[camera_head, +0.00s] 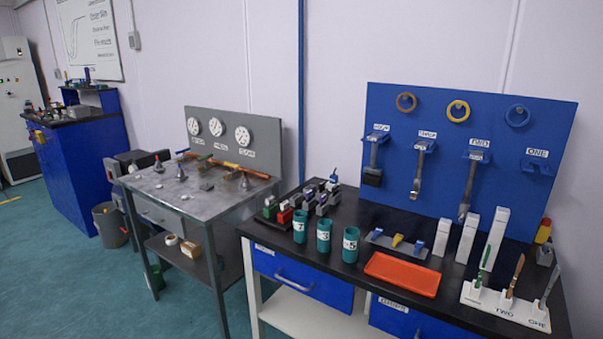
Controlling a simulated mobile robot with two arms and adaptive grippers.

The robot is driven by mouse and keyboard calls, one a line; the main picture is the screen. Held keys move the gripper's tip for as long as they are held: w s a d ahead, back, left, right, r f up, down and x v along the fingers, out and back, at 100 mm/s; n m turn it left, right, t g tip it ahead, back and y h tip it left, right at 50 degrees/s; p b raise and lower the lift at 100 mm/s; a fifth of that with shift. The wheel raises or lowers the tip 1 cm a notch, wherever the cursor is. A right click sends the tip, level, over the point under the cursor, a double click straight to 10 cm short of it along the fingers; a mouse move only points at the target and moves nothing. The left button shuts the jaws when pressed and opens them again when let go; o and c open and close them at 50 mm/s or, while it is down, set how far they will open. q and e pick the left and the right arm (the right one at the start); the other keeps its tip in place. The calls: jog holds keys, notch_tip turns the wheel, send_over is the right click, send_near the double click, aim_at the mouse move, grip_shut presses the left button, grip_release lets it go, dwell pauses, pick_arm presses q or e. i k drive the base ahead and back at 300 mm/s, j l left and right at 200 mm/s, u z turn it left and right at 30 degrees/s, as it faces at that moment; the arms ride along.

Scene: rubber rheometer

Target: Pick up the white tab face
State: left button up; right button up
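I cannot pick out for certain which thing is the white tab face. White pieces on the black bench (420,315) at the right are upright white blocks of different heights, a short one (442,237), a middle one (467,238) and a tall one (494,240). A white stand (506,304) with upright tools and lettering lies at the front right. Small white labels show on the blue tool board (394,170). Neither of my grippers is in view.
An orange tray (402,274) lies on the black bench. Three teal cups, numbered 7 (300,227), 3 (323,236) and 5 (350,245), stand left of it. A grey metal table (195,185) with gauges stands further left. Green floor (75,270) is open at front left.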

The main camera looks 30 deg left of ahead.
aim_at(285, 206)
jog(key=i+j+u, duration=0.1)
jog(key=i+j, duration=0.45)
jog(key=i+j+u, duration=0.15)
jog(key=i+j, duration=0.4)
jog(key=i+j+u, duration=0.1)
jog(key=i+j, duration=0.35)
jog(key=i, duration=0.2)
